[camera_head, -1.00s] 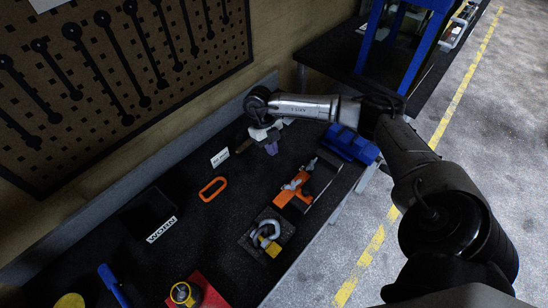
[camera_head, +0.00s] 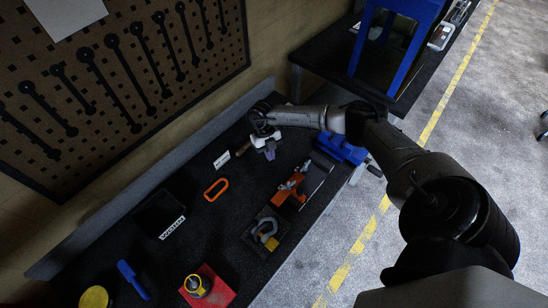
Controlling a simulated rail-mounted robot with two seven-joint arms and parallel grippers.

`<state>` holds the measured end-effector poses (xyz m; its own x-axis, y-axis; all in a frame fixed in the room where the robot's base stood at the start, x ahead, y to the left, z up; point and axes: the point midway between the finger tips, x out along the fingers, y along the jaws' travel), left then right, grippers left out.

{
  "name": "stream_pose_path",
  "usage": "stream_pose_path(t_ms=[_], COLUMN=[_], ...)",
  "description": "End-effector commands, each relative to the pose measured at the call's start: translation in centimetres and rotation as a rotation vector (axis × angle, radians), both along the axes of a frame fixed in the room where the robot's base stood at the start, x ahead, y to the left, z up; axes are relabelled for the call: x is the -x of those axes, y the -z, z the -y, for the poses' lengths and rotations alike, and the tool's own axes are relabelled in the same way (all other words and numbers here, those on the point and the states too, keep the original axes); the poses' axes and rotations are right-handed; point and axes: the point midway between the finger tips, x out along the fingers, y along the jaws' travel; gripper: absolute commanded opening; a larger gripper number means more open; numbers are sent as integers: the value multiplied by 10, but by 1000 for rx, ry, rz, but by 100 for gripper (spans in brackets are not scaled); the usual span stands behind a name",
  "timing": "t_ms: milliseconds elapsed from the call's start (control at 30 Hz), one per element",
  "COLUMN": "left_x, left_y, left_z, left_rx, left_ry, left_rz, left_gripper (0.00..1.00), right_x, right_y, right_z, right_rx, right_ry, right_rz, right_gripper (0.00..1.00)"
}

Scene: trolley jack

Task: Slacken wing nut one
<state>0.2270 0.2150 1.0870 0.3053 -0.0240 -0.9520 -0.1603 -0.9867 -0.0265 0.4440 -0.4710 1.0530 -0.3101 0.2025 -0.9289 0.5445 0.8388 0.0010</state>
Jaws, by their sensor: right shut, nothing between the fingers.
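No wing nut can be made out for certain at this size. An orange fixture (camera_head: 289,190) with small grey metal parts on top sits on the dark bench, right of the middle; a wing nut there is too small to tell. My right gripper (camera_head: 270,154) points down over the back of the bench, above and left of the orange fixture and apart from it. Its fingers are shut with nothing between them. My left gripper is not in view.
A blue vise (camera_head: 342,146) stands by the bench's right edge. An orange ring (camera_head: 216,189), a tray marked WORN (camera_head: 160,212), a grey shackle (camera_head: 266,231) on a plate and a red block (camera_head: 213,288) lie nearer. Bench between the ring and fixture is clear.

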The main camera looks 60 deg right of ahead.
Motion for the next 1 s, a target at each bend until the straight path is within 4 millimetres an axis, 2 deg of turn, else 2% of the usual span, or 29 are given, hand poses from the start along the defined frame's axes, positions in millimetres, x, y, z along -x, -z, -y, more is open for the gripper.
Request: stream_pose_path(t_ms=[433, 500, 633, 1000], left_x=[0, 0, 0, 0], left_y=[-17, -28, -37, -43], left_z=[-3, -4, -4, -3], left_rx=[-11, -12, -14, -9], left_ry=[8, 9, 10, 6], left_rz=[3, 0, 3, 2], left_gripper=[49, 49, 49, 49], right_x=[27, 36, 48, 59], right_y=[75, 69, 70, 73], right_z=[-17, -22, -30, -38], right_rx=[-1, 0, 0, 1], right_ry=[-1, -4, -2, -2], right_rz=[-4, -3, -2, -2], right_gripper=[0, 0, 0, 0])
